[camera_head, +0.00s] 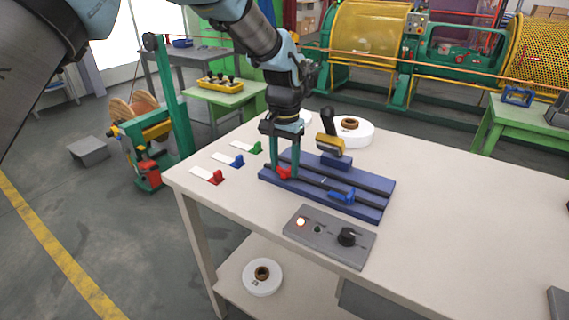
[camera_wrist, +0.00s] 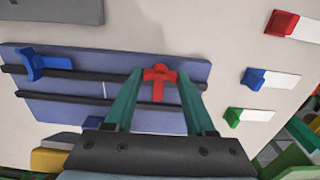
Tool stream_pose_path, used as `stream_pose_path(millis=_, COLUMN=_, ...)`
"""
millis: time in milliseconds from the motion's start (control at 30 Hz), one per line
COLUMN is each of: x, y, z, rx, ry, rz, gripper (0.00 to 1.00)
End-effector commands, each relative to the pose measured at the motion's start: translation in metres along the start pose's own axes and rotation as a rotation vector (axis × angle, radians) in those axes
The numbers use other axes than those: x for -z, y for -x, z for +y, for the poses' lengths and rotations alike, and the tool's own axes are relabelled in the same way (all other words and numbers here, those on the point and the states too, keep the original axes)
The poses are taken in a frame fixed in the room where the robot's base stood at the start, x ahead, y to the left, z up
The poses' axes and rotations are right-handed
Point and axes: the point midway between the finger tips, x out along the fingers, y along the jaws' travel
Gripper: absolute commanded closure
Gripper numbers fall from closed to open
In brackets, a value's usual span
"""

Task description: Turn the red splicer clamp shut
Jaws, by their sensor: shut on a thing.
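The red splicer clamp (camera_head: 285,173) sits at the left end of the blue splicer base (camera_head: 362,206) on the white table. In the wrist view the red clamp (camera_wrist: 158,80) has a T-shaped handle. My gripper (camera_head: 284,172) points down over it, and its green fingers (camera_wrist: 160,76) stand on either side of the handle, shut on it. A blue clamp (camera_head: 343,196) sits on the right part of the base and also shows in the wrist view (camera_wrist: 38,64). The clamp's lower part is partly hidden by the fingers.
Red (camera_head: 214,177), blue (camera_head: 237,160) and green (camera_head: 256,148) tabs with white strips lie left of the base. A grey control box (camera_head: 330,236) with a lit lamp and black knob stands in front. A yellow-headed tool (camera_head: 330,142) and white spool (camera_head: 352,132) are behind.

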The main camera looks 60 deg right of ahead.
Motion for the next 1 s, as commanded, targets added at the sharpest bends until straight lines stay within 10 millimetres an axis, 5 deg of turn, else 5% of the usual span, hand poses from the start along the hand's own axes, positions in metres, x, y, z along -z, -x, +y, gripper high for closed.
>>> stream_pose_path(millis=33, x=0.001, y=0.001, z=0.0, rx=0.0, ry=0.002, rz=0.002, gripper=1.0)
stream_pose_path(millis=67, x=0.001, y=0.001, z=0.0, rx=0.0, ry=0.002, rz=0.002, gripper=0.44)
stream_pose_path(millis=300, x=0.0, y=0.0, z=0.0, rx=0.0, ry=0.001, rz=0.001, gripper=0.17)
stream_pose_path(millis=667, x=0.001, y=0.006, z=0.0, rx=0.0, ry=0.0, rz=0.003, gripper=0.15)
stream_pose_path(millis=1000, x=0.001, y=0.065, z=0.0, rx=0.0, ry=0.0, rz=0.005, gripper=0.15)
